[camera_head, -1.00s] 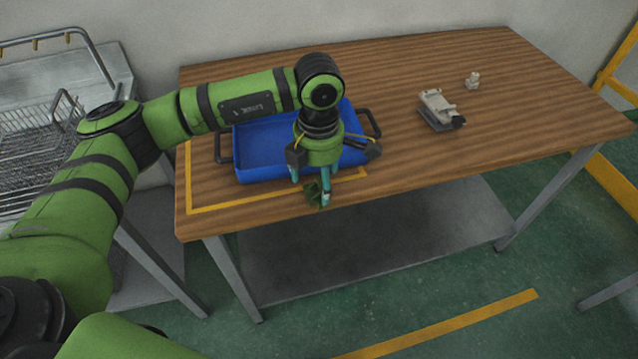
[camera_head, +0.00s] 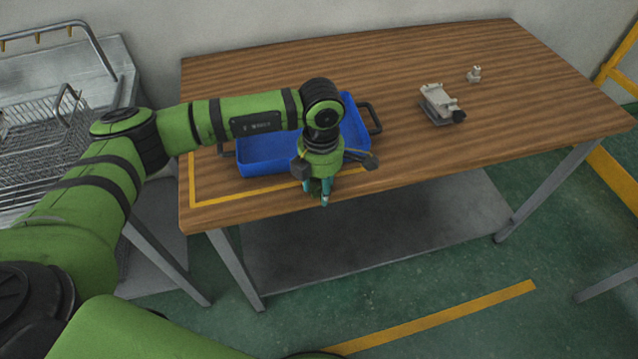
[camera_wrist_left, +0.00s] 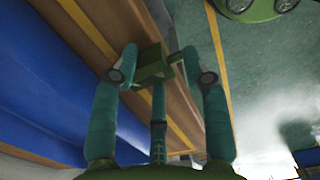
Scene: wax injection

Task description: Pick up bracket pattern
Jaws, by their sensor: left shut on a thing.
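The bracket pattern (camera_wrist_left: 152,68) is a small dark green angular piece. In the left wrist view it sits between the teal fingertips of my left gripper (camera_wrist_left: 160,72), which is shut on it. In the head view the left gripper (camera_head: 322,196) points down near the table's front edge, in front of the blue tray. There the bracket pattern (camera_head: 313,187) is small and mostly hidden by the fingers. I cannot tell whether it touches the tabletop. My right gripper is out of view.
The blue tray (camera_head: 262,166) with black handles stands behind my left gripper on the wooden table (camera_head: 420,60). A grey-white fixture (camera_head: 438,100) and a small white part (camera_head: 475,73) stand to the right. A wire rack (camera_head: 50,135) is at the left. The table's right part is mostly clear.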

